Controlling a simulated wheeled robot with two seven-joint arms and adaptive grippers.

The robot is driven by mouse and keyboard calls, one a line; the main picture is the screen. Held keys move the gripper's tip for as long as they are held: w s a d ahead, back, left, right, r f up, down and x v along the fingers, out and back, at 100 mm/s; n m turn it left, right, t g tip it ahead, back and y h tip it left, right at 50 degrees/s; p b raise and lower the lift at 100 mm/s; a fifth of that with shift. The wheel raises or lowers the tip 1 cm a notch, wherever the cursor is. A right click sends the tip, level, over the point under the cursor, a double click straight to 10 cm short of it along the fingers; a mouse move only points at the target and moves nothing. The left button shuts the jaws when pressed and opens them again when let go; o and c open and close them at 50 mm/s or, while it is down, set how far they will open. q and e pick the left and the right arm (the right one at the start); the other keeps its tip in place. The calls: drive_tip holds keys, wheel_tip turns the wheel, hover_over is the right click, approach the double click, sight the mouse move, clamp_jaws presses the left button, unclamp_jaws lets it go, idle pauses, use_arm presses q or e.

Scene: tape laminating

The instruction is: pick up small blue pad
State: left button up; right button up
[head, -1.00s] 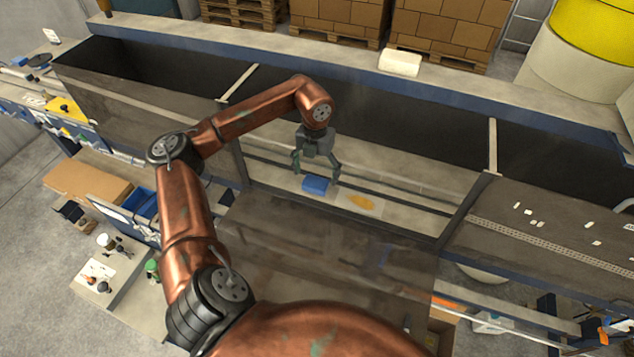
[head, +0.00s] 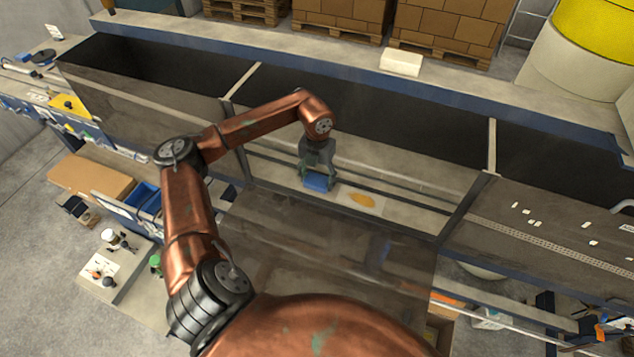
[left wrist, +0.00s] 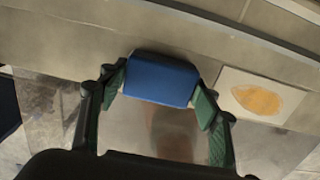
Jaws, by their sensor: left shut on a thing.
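The small blue pad (head: 318,182) is on the pale ledge in the middle of the head view. It also shows at the top centre of the left wrist view (left wrist: 160,80). My left gripper (head: 317,178) reaches down over it and is shut on it. In the left wrist view my left gripper (left wrist: 161,88) has one green-padded finger against each side of the pad. I cannot tell whether the pad is clear of the ledge. My right gripper is not in view.
A white sheet with an orange-yellow patch (head: 362,199) lies just right of the pad, and it shows in the left wrist view (left wrist: 258,100). A dark trough (head: 400,115) runs behind. Dark posts (head: 467,208) frame the ledge. A white block (head: 401,62) sits on the back rim.

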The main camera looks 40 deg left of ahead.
sight(317, 179)
use_arm(q)
drive_tip(key=c, duration=0.3)
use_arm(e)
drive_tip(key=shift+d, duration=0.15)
